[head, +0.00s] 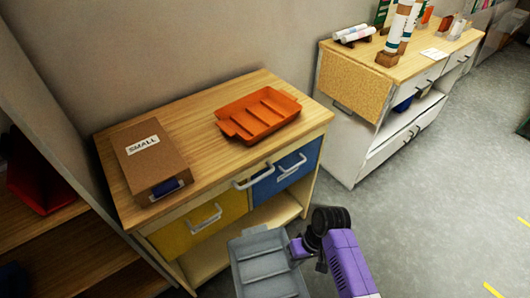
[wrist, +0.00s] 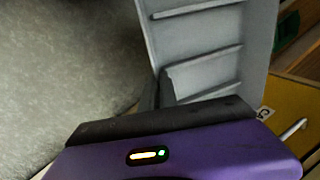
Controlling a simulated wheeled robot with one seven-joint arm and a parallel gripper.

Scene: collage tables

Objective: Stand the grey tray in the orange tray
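The grey tray (head: 262,268) is in front of the wooden cabinet at the bottom of the head view, its ridged inside showing. My gripper (head: 297,248) is at its right edge and appears shut on it. In the wrist view the grey tray (wrist: 205,60) rises from beyond my gripper, with several ridges across it; the fingertips are mostly hidden. The orange tray (head: 262,116) lies flat on the cabinet top, towards the back right, with ridges across its inside. It looks empty. The grey tray is apart from it.
A brown box marked SMALL (head: 151,158) sits on the left of the cabinet top (head: 200,122). Bare wood lies between it and the orange tray. Drawer handles (head: 266,177) stick out in front. A second cabinet (head: 350,85) with rolls stands to the right, beyond open floor.

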